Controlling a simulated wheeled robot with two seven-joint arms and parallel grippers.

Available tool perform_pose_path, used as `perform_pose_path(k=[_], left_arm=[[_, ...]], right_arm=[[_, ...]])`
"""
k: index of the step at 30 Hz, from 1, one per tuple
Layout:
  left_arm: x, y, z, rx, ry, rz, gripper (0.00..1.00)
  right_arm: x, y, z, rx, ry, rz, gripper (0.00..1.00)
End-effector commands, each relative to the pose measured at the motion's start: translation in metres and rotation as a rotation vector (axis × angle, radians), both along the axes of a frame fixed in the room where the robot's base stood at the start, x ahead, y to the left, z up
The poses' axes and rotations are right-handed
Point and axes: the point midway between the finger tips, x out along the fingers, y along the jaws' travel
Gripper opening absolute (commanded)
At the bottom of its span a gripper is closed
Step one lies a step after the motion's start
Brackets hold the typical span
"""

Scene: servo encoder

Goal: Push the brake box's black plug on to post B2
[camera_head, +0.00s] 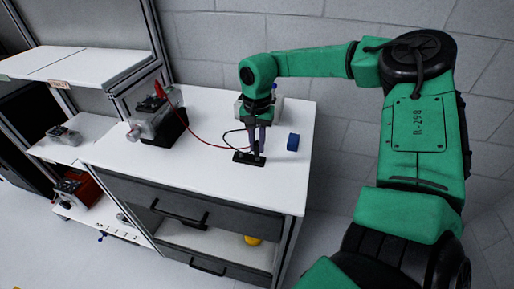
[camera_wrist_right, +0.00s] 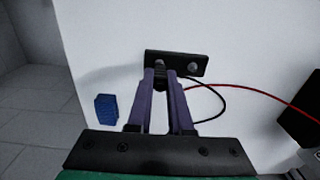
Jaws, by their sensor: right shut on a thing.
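My right gripper (camera_head: 257,152) points down over a small black terminal strip (camera_head: 242,157) on the white cabinet top. In the right wrist view the purple fingers (camera_wrist_right: 161,78) are closed together at the near edge of the strip (camera_wrist_right: 178,58). A small dark piece, apparently the black plug (camera_wrist_right: 160,84), sits between the fingertips, mostly hidden by them. A black lead (camera_wrist_right: 224,98) loops out to the right of the fingers. One round grey post (camera_wrist_right: 193,68) shows bare; another is partly seen by the fingertips. I cannot read post labels or tell whether plug and post touch. My left gripper is out of view.
A blue block (camera_head: 292,142) stands right of the strip. A grey device with a black base (camera_head: 172,126) stands left, with a red lead (camera_head: 208,143) running toward the strip. Another light box (camera_head: 239,108) is partly hidden behind my gripper. The front cabinet top is clear.

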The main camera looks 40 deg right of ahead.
Motion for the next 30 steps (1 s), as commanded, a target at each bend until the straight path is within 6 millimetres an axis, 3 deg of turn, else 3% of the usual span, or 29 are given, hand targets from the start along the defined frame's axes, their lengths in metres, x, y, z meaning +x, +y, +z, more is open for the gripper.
perform_pose_path(k=[18,30], left_arm=[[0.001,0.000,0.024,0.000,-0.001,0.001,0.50],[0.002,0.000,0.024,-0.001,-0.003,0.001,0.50]], right_arm=[[0.000,0.000,0.041,-0.001,-0.001,0.000,0.00],[0.000,0.001,0.042,-0.001,0.001,0.006,0.00]])
